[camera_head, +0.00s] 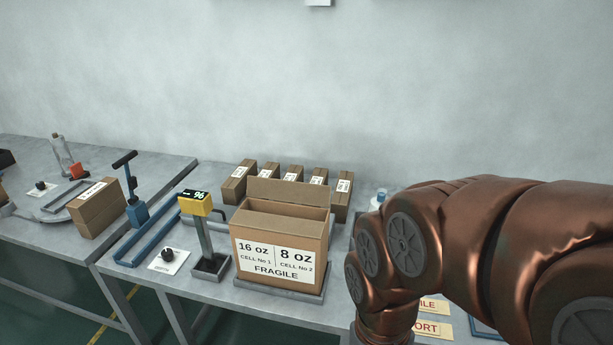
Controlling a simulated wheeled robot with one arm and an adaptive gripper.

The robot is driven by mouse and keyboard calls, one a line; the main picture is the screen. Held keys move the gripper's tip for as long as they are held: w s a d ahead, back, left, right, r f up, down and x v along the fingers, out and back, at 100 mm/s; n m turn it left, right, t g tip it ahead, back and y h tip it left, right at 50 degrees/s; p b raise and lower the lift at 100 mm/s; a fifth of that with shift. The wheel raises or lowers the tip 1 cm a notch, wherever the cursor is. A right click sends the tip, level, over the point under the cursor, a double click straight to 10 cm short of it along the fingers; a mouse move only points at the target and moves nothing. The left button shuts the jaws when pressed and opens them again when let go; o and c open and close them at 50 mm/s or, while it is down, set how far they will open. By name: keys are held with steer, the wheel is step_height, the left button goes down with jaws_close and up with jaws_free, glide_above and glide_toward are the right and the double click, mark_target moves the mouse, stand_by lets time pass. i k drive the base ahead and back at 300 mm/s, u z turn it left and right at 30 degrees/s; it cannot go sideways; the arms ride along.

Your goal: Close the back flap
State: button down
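A brown cardboard box (273,262) stands on a low tray or platform on the grey bench, in the middle of the view. Its front label reads 16 oz, 8 oz and FRAGILE. The back flap (289,191) stands up along the far edge of the box, leaning slightly back. My copper-coloured arm fills the right side, apart from the box in the picture. My gripper is out of view below the frame.
Several closed cartons (343,194) stand in a row behind the box. A yellow scale display (195,204) on a post stands just left of it. A blue frame (133,239) with a handle lies further left. Signs (434,329) lie at the front right.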

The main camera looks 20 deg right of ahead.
mark_target(300, 193)
steer(key=z, duration=1.25)
steer(key=i, duration=0.7)
steer(key=u, duration=2.55)
